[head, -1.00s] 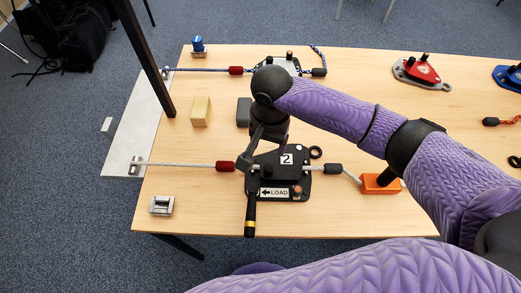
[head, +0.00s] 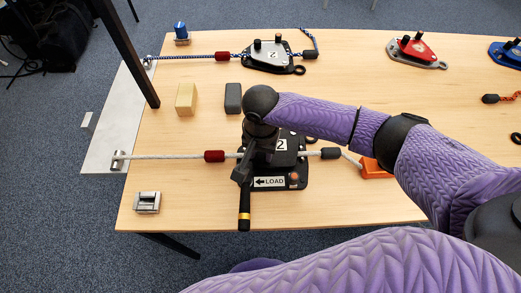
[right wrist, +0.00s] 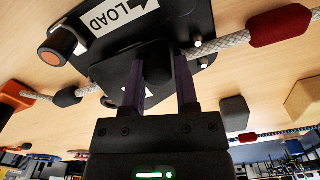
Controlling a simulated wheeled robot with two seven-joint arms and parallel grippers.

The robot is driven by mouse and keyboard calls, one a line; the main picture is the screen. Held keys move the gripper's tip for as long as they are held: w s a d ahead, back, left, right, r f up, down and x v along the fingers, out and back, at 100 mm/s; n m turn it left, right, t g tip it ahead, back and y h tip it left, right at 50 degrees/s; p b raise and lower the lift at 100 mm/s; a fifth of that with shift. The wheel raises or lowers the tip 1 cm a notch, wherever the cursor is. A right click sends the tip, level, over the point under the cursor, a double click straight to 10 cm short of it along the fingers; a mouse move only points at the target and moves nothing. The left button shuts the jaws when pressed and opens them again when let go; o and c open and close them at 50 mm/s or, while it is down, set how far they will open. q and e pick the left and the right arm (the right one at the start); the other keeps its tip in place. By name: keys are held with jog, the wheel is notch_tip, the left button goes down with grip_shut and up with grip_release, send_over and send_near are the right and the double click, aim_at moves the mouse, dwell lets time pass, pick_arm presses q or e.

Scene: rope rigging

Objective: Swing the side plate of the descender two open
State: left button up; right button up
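Descender two (head: 282,145) is the near black device on the table, marked "2" with a LOAD label (head: 270,182). Its side plate lies over the body, and the white rope (head: 180,156) enters at left and leaves at right. Its black handle (head: 244,215) with a gold band points toward the front. My right gripper (head: 246,168) is down at the left part of descender two. In the right wrist view, its two fingers (right wrist: 161,95) are spaced apart at a black part of the device; whether they grip it is unclear. My left gripper is out of view.
A second black descender (head: 268,57) with blue rope stands behind. A tan block (head: 186,98) and a dark grey block (head: 233,97) lie left of my arm. An orange block (head: 376,169) is at right. A metal fitting (head: 147,203) is at front left.

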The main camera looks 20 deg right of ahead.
grip_shut()
dwell(0.5)
dwell(0.6)
